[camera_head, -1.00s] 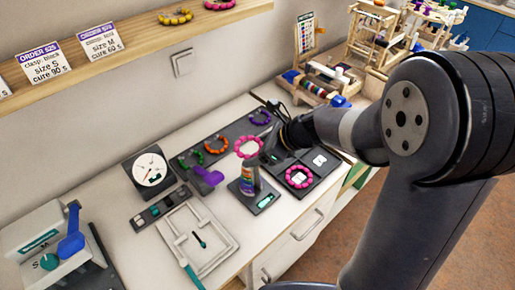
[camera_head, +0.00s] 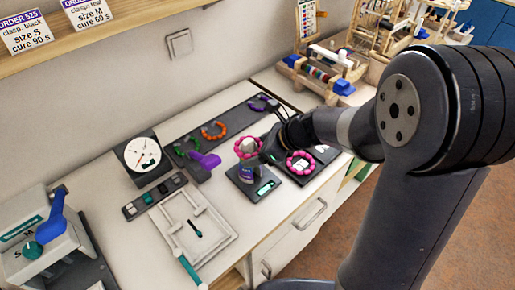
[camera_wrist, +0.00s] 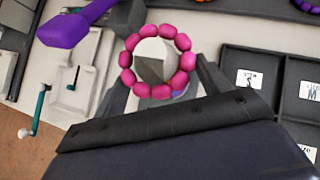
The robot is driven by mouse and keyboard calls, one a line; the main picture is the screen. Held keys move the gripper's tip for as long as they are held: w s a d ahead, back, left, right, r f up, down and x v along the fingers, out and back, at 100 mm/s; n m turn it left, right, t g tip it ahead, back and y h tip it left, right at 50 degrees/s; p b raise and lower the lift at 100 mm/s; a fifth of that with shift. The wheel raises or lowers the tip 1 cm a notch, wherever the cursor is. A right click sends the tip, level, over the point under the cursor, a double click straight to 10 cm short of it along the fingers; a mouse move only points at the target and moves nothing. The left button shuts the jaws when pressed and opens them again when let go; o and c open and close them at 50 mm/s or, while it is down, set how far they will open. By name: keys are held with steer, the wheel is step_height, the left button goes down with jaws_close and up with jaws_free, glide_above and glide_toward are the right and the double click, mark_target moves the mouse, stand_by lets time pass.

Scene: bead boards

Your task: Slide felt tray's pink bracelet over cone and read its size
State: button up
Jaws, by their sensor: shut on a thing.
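My gripper (camera_head: 266,150) is shut on a pink beaded bracelet (camera_head: 239,151), with a finger on either side of it in the wrist view (camera_wrist: 162,78). The bracelet (camera_wrist: 128,60) rings the pale grey top of the sizing cone (camera_wrist: 152,48) in the wrist view. In the head view it sits at the upper part of the cone (camera_head: 247,172), whose lower part shows a purple band. The cone stands on a dark base with a small teal display (camera_head: 265,187), too small to read. The dark felt tray (camera_head: 235,118) holds green, orange and purple bracelets.
A second pink bracelet (camera_head: 300,163) lies in a dark sorting tray (camera_head: 322,171) right of the cone. A purple-handled tool (camera_head: 203,166), a dial gauge (camera_head: 142,154) and a white frame jig (camera_head: 195,228) stand to the left. A bead loom (camera_head: 323,72) is behind.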

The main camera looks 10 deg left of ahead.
steer(key=o, duration=1.1)
steer(key=shift+o, duration=0.4)
steer(key=shift+r, duration=0.1)
step_height(320, 180, up, 10)
steer(key=p, duration=0.9)
steer(key=shift+p, duration=0.35)
step_height(320, 180, down, 9)
steer(key=b, duration=0.9)
steer(key=shift+f, duration=0.2)
steer(key=shift+r, duration=0.15)
